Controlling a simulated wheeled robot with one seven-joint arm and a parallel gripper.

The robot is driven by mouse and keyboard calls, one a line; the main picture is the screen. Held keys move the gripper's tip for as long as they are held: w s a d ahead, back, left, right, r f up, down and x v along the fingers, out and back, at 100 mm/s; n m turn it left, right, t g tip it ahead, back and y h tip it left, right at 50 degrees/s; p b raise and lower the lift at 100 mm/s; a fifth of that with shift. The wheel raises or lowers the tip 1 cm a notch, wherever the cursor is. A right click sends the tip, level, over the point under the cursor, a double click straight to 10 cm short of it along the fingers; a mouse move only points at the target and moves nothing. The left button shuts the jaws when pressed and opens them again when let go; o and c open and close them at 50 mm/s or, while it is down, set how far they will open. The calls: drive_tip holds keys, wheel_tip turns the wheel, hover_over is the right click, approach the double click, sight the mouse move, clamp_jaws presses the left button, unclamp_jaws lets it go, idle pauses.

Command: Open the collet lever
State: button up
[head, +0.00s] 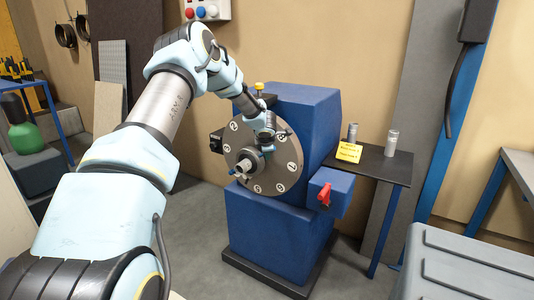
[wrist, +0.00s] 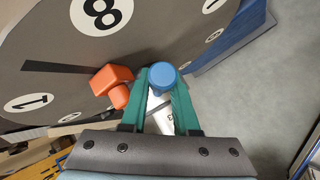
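A blue machine (head: 290,110) with a grey numbered disc (head: 285,160) stands mid-scene in the head view. The disc also fills the upper left of the wrist view (wrist: 50,75). A blue knob (wrist: 163,77) on a pale stem (wrist: 163,118) shows in front of the disc; I take it to be the collet lever's end. My gripper (wrist: 162,84) has its teal fingers on both sides of the knob, with no clear gap seen. In the head view my gripper (head: 266,142) is at the disc's face, and my wrist partly hides the contact.
An orange block (wrist: 115,84) sits close left of the fingers. A red handle (head: 325,194) is on a blue box at the machine's right. A dark side table (head: 385,170) holds metal cylinders and a yellow sign (head: 348,152). Open floor lies in front of the machine.

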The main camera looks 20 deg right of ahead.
drive_tip(key=shift+o, duration=1.2)
drive_tip(key=b+v, duration=0.2)
drive_tip(key=v, duration=0.8)
drive_tip(key=shift+s+r, duration=0.3)
drive_tip(key=s+a+r+m+g+y, duration=0.1)
drive_tip(key=s+a+m+g, duration=0.5)
drive_tip(key=s+a+m, duration=1.1)
drive_tip(key=s+a+y, duration=0.1)
drive_tip(key=s+a, duration=1.2)
drive_tip(key=s, duration=0.2)
drive_tip(key=shift+m, duration=0.4)
